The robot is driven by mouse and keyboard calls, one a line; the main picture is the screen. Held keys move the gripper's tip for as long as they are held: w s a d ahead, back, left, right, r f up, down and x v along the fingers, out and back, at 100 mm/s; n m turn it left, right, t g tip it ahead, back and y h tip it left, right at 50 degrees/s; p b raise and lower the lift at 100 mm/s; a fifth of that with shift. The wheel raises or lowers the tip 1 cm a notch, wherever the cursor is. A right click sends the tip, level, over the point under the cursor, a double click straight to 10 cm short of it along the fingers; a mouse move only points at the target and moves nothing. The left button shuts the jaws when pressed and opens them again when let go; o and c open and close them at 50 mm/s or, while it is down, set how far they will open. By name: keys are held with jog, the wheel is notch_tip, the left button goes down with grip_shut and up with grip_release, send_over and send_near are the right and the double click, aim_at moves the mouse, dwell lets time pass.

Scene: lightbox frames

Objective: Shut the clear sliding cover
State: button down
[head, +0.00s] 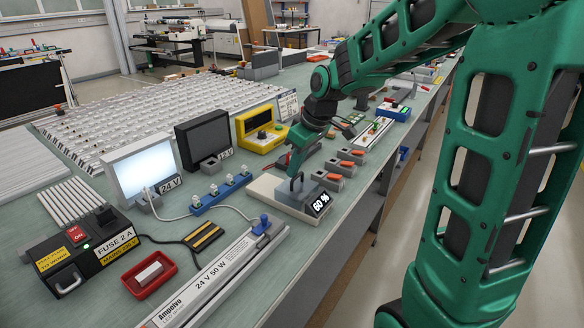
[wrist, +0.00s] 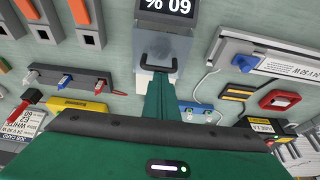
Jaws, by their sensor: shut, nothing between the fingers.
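A pale box (head: 262,189) with a "60 %" display (head: 320,204) stands on the bench. On top of it is a grey plate that may be the clear sliding cover (head: 300,196), with a dark looped handle (head: 296,183). In the wrist view the plate (wrist: 178,44) and the handle (wrist: 158,52) show just beyond my fingers, below the display (wrist: 168,6). My gripper (head: 296,172) is shut and empty, its tips at or just above the handle; I cannot tell whether they touch. The fingers (wrist: 161,98) hide the near part of the box.
Orange-tipped grey blocks (head: 345,165) stand behind the box. A blue strip with several plugs (head: 222,193), a lit panel (head: 140,168) and a fuse box (head: 85,245) lie to the left. A long lamp bar (head: 215,275) lies in front. The bench edge is close on the right.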

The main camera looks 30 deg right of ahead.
notch_tip(320, 180, up, 10)
jog(key=s+d+f+m+g, duration=0.1)
jog(key=s+d+f+m, duration=0.2)
jog(key=s, duration=0.7)
jog(key=s+d+f+m+g+h, duration=0.1)
jog(key=s+d+f+m, duration=0.2)
jog(key=s, duration=0.6)
jog(key=s+d+f+m+g, duration=0.1)
jog(key=s+d+f+m, duration=0.2)
jog(key=s, duration=0.7)
notch_tip(320, 180, down, 3)
jog(key=m, duration=0.3)
jog(key=shift+s+d+h, duration=0.15)
jog(key=shift+s+h, duration=0.15)
jog(key=shift+h, duration=0.1)
jog(key=shift+r, duration=0.1)
